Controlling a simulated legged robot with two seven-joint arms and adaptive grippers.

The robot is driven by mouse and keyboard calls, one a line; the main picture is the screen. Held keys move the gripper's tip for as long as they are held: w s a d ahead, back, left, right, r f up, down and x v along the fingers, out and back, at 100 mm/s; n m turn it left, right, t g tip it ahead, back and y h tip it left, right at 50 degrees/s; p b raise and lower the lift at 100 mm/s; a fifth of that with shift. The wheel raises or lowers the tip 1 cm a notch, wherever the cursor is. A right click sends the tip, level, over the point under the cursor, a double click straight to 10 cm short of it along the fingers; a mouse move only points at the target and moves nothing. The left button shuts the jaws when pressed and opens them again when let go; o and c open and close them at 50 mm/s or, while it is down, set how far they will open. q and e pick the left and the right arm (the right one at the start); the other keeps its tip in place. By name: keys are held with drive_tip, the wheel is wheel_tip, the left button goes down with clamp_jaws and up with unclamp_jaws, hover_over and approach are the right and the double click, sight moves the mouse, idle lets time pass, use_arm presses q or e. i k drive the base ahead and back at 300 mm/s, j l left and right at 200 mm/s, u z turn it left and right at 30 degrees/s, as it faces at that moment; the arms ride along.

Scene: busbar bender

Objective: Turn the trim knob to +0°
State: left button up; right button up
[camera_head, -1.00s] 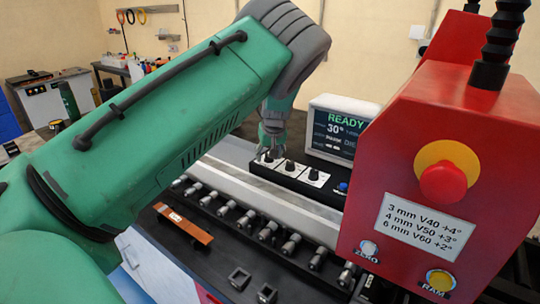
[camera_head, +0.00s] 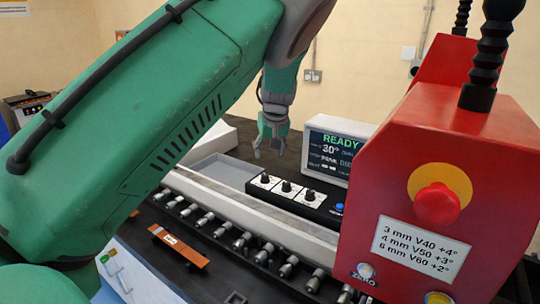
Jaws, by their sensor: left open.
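Three black knobs with white plates sit in a row on a black control strip (camera_head: 254,190): a left knob (camera_head: 265,178), a middle knob (camera_head: 286,186) and a right knob (camera_head: 310,195). Their labels are too small to read, so I cannot tell which is the trim knob or its setting. My left gripper (camera_head: 270,151) is open and empty, above and behind the left knob, apart from it. The display (camera_head: 335,148) behind the strip reads READY and 30°; its smaller lines are unclear. My right gripper is not in view.
A red housing (camera_head: 440,150) with a red stop button (camera_head: 437,204) and an angle label (camera_head: 420,248) stands at the right. A blue button (camera_head: 339,208) is at the strip's right end. A rail with several metal pins (camera_head: 220,230) and an orange-brown bar (camera_head: 180,245) lie in front.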

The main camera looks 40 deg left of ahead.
sight(309, 195)
drive_tip(key=k, duration=1)
